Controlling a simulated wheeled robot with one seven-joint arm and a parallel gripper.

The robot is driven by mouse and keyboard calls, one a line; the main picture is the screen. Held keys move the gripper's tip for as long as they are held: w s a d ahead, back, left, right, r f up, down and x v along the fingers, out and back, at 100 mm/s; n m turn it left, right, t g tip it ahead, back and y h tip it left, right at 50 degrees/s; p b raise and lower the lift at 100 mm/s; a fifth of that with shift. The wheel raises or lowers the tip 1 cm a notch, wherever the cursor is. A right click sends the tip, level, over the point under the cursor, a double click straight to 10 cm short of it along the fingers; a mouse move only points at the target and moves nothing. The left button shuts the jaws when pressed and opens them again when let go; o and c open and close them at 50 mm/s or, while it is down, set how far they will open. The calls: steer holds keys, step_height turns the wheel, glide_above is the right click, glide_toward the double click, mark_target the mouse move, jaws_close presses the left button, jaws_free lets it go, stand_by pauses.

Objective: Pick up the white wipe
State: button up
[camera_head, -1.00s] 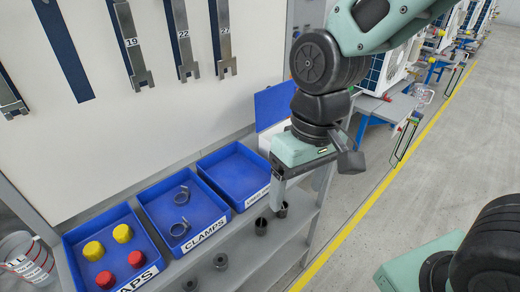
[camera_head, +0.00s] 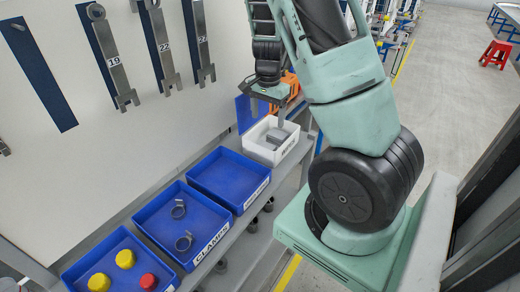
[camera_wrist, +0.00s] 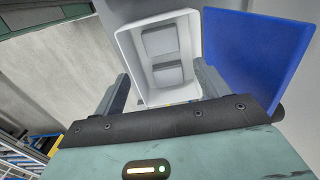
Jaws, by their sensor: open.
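A white box (camera_head: 257,151) with a dark label stands on the shelf past the blue trays. Its blue lid (camera_head: 243,112) is open; the lid also shows in the wrist view (camera_wrist: 255,60). Inside the white box, in the wrist view (camera_wrist: 128,60), lie two flat greyish pieces, one (camera_wrist: 160,41) above the other (camera_wrist: 168,74) in the picture. I cannot tell for sure that either is the white wipe. My gripper (camera_head: 268,108) is open and empty, above the box. In the wrist view its fingers (camera_wrist: 160,82) lie on either side of the box opening.
An empty blue tray (camera_head: 226,176) is beside the white box. The clamps tray (camera_head: 165,222) holds two grey clamps, and another blue tray (camera_head: 112,250) holds yellow and red caps. Wrenches (camera_head: 115,60) hang on the wall panel. A red stool (camera_head: 496,52) stands far right.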

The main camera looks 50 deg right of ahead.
glide_above(265, 146)
steer(key=f, duration=0.7)
steer(key=shift+s+d, duration=0.25)
steer(key=shift+w+a+f+p, duration=0.15)
steer(key=shift+f+p, duration=0.3)
steer(key=shift+f, duration=0.95)
steer(key=shift+w+a+f+p, duration=0.1)
steer(key=shift+f+p, duration=0.3)
steer(key=shift+f, duration=1)
steer(key=c, duration=0.8)
steer(key=shift+r, duration=0.1)
step_height(265, 146, up, 18)
steer(key=shift+s, duration=0.1)
